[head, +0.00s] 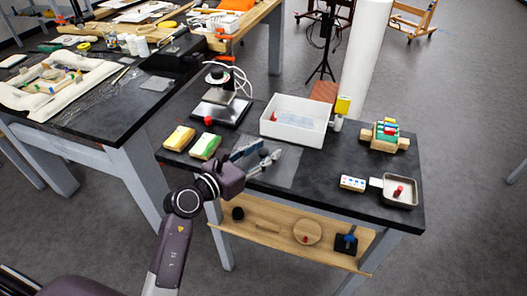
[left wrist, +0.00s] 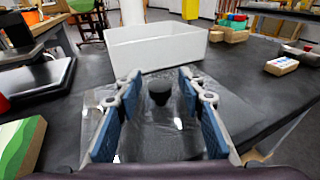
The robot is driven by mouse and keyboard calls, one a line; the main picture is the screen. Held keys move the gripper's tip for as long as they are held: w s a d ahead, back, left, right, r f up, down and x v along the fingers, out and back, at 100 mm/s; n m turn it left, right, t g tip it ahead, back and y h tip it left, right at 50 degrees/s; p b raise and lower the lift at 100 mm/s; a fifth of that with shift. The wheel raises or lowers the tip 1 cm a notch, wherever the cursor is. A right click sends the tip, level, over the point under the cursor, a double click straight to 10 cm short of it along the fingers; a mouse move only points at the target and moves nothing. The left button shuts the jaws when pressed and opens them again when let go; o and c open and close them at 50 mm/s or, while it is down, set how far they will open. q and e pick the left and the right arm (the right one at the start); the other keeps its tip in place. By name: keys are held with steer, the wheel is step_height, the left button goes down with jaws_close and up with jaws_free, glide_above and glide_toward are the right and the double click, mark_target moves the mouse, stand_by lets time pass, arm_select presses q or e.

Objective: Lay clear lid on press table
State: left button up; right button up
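The clear lid (head: 285,172) shows as a pale see-through sheet on the black-topped table, which I take as the press table (head: 330,196). In the left wrist view the clear lid (left wrist: 220,92) has a dark knob (left wrist: 160,92) in its middle. My left gripper (head: 259,156) is over the lid, its blue-padded fingers spread. In the left wrist view the left gripper (left wrist: 159,84) has one finger on each side of the knob, with gaps on both sides. My right gripper is not in view.
A white tray (head: 298,137) stands just behind the lid. A hot-plate-like device (head: 222,110), yellow block (head: 179,138) and green block (head: 205,146) are to the left. A small metal dish (head: 402,201) and white block (head: 353,183) are to the right. Bare tabletop lies between.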

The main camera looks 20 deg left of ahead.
arm_select(q)
steer(key=v, duration=1.2)
